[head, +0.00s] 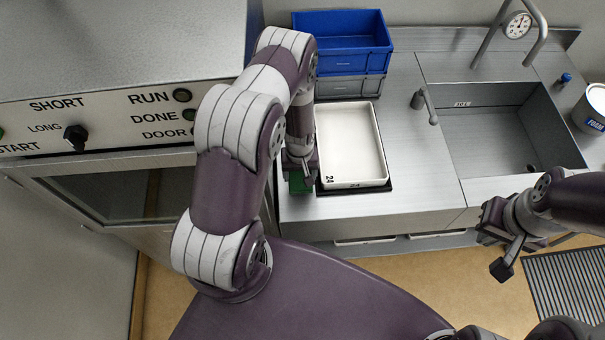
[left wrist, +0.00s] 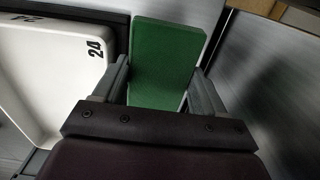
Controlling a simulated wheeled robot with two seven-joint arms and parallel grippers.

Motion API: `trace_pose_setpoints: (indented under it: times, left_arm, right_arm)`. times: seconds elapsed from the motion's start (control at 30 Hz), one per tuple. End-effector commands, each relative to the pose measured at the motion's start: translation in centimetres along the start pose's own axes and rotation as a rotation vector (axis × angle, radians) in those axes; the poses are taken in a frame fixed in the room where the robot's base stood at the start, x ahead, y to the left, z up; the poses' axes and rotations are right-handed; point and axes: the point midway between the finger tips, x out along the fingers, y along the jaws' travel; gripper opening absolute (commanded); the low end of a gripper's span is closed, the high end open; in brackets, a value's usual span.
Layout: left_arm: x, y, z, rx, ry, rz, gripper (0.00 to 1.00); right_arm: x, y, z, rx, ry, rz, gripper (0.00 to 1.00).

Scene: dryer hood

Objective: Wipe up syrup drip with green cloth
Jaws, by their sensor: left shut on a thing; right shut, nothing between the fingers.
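The green cloth (left wrist: 166,62) is a flat, block-like green piece between the fingers of my left gripper (left wrist: 160,90) in the left wrist view. In the head view only a bit of the green cloth (head: 298,182) shows under my left gripper (head: 302,172), low at the counter just left of the white tray. My left gripper is shut on it. My right gripper (head: 497,250) is shut and empty, out over the floor in front of the sink. I cannot make out a syrup drip in either view; my left arm hides part of the counter.
A white tray (head: 383,182) marked 24 lies on a dark mat beside the left gripper. Blue and grey crates (head: 343,62) stand behind it. A tap (head: 430,105) and sink (head: 500,140) are to the right. The machine with a control panel (head: 100,115) stands left. Counter right of the tray is clear.

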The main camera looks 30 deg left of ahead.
Motion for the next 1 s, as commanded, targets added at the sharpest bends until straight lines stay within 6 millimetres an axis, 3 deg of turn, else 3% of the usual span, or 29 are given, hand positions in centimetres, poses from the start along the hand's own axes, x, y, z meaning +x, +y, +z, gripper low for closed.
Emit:
trace_pose_setpoints:
  times: [0.07, 0.37, 0.67, 1.0]
  left_arm:
    - [-1.2, -0.1, -0.1, -0.003, 0.002, 0.001, 0.38]
    - [-1.1, -0.1, -0.1, -0.003, 0.001, 0.001, 0.38]
    - [-4.2, -0.1, -0.1, -0.002, 0.001, 0.000, 0.38]
    - [-3.9, -0.1, 0.0, -0.002, 0.000, 0.000, 0.38]
  right_arm:
    - [-0.9, 0.0, -0.1, 0.000, 0.000, 0.000, 0.00]
    - [-0.8, 0.0, -0.1, 0.000, 0.000, 0.000, 0.00]
    - [-3.1, 0.0, -0.4, 0.000, 0.000, 0.000, 0.00]
    - [-2.9, 0.0, -0.3, 0.000, 0.000, 0.000, 0.00]
